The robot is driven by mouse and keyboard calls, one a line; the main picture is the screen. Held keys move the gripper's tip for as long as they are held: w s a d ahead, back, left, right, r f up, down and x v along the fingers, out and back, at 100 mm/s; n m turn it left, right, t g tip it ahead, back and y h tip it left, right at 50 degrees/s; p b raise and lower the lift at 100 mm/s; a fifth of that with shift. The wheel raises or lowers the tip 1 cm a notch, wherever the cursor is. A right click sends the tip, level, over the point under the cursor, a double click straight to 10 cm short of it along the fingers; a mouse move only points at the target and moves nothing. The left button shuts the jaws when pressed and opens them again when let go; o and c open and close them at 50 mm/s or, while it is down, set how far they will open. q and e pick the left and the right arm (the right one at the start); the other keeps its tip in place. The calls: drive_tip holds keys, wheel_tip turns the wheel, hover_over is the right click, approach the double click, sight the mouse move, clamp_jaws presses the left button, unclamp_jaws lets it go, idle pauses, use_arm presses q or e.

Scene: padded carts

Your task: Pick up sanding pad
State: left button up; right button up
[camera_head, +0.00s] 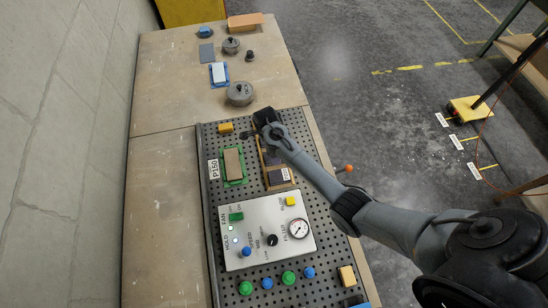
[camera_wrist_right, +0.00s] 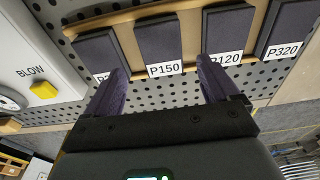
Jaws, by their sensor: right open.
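Several dark sanding pads stand in a row in a wooden rack. In the right wrist view they include one labelled P150 (camera_wrist_right: 162,42), one labelled P120 (camera_wrist_right: 228,30) and one labelled P320 (camera_wrist_right: 290,30); a leftmost label is partly hidden by a finger. The rack (camera_head: 294,178) is partly covered by my right arm in the head view. My right gripper (camera_wrist_right: 162,68) is open and empty, its fingertips apart in front of the P150 and P120 labels. It also shows in the head view (camera_head: 258,127) over the perforated board. My left gripper is not in view.
A green tray (camera_head: 234,181) with a tan block lies on the perforated board beside a P150 label (camera_head: 213,170). A control panel (camera_head: 262,215) with knobs and a gauge is in front. Grey round weights (camera_head: 240,93) stand farther back. The bench's left side is clear.

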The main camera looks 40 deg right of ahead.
drive_tip(key=shift+w+d+f+b, duration=0.1)
drive_tip(key=shift+f+b, duration=0.05)
drive_tip(key=shift+f, duration=1.1)
drive_tip(key=shift+d+f+b, duration=0.1)
drive_tip(key=shift+f+b, duration=0.05)
drive_tip(key=shift+f, duration=1.1)
drive_tip(key=c, duration=1.1)
drive_tip(key=shift+r, duration=0.1)
drive_tip(key=shift+c, duration=0.2)
drive_tip(key=shift+r, duration=0.75)
wheel_tip(320, 180, up, 26)
drive_tip(key=p, duration=1)
drive_tip(key=shift+r, duration=0.15)
